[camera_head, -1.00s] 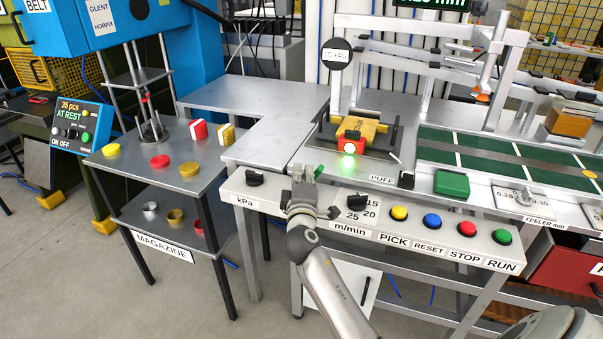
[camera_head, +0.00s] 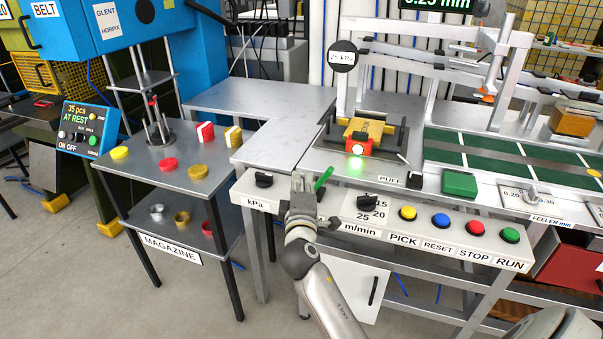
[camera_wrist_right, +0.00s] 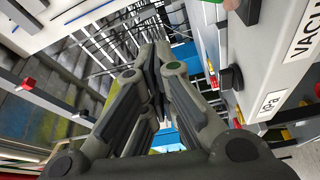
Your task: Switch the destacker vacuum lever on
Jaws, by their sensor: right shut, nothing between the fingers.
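A green lever handle (camera_head: 323,179) stands tilted up and right on the panel of the stamping line, between the kPa knob and the m/min knob. I take it for the vacuum lever; its base and label are hidden behind my gripper. My right gripper (camera_head: 302,182) is shut and empty, just left of the handle; I cannot tell if they touch. Its closed fingers (camera_wrist_right: 155,60) also show in the right wrist view. There, part of a VACUUM label (camera_wrist_right: 303,30) shows on the panel at the right. My left gripper is not in view.
The black kPa knob (camera_head: 263,179) is left of my right gripper. The m/min knob (camera_head: 367,201) and several coloured buttons are to the right on the panel (camera_head: 337,202). The magazine table (camera_head: 178,182) stands left.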

